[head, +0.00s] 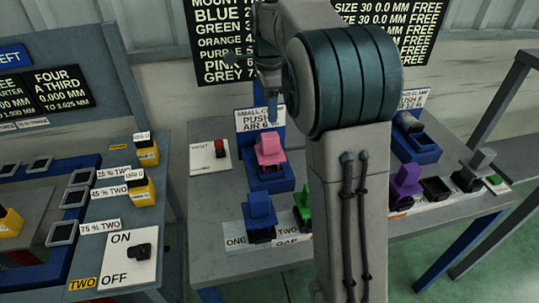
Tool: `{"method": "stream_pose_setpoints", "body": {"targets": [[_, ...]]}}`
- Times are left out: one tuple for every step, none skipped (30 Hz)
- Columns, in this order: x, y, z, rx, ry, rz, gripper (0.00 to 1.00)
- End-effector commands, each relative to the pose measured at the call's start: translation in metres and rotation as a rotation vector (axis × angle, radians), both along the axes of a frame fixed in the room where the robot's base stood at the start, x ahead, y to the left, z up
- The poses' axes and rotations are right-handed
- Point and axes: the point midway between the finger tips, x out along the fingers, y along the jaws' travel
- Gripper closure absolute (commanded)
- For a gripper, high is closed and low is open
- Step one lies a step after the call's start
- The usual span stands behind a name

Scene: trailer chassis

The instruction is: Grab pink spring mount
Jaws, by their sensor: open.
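The pink spring mount (269,151) sits upright on a blue clamp base (268,177), in front of a sign reading "SMALL CLAMP PUSH AIR". My gripper (271,108) is above the pink mount, pointing down, with its fingers close over the mount's top. It is open. I cannot tell whether the fingers touch the mount. My arm covers part of the table to the right of the mount.
A blue mount (260,212) and a green mount (303,205) stand at the table's front. A purple mount (406,182) and a grey mount (477,167) are at the right. A reset button panel (210,158) is left of the pink mount. A control bench (120,215) stands at the left.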

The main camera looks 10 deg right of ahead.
Motion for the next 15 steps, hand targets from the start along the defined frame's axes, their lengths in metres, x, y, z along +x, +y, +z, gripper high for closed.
{"method": "stream_pose_setpoints", "body": {"targets": [[-0.001,0.0,-0.01,0.0,0.005,-0.001,0.44],[-0.001,0.0,-0.016,0.0,0.005,0.0,0.44],[-0.001,0.0,-0.024,0.0,0.005,0.0,0.44],[-0.001,0.0,-0.03,0.0,0.006,0.001,0.44],[-0.001,0.0,-0.037,0.0,0.006,0.001,0.44],[-0.001,0.0,-0.044,0.0,0.005,0.001,0.44],[-0.002,0.0,-0.05,0.0,0.006,0.001,0.44],[-0.001,0.0,-0.054,0.0,0.005,0.002,0.44],[-0.001,0.0,-0.06,0.0,0.005,0.002,0.44],[-0.001,0.0,-0.064,0.0,0.004,0.002,0.44],[-0.001,0.0,-0.066,0.0,0.002,0.002,0.44],[-0.001,0.0,-0.069,0.001,0.002,0.002,0.44],[-0.001,0.0,-0.071,0.001,0.002,0.002,0.44],[-0.001,0.0,-0.073,0.001,0.001,0.002,0.44],[-0.001,0.0,-0.075,0.001,0.001,0.002,0.44]]}}
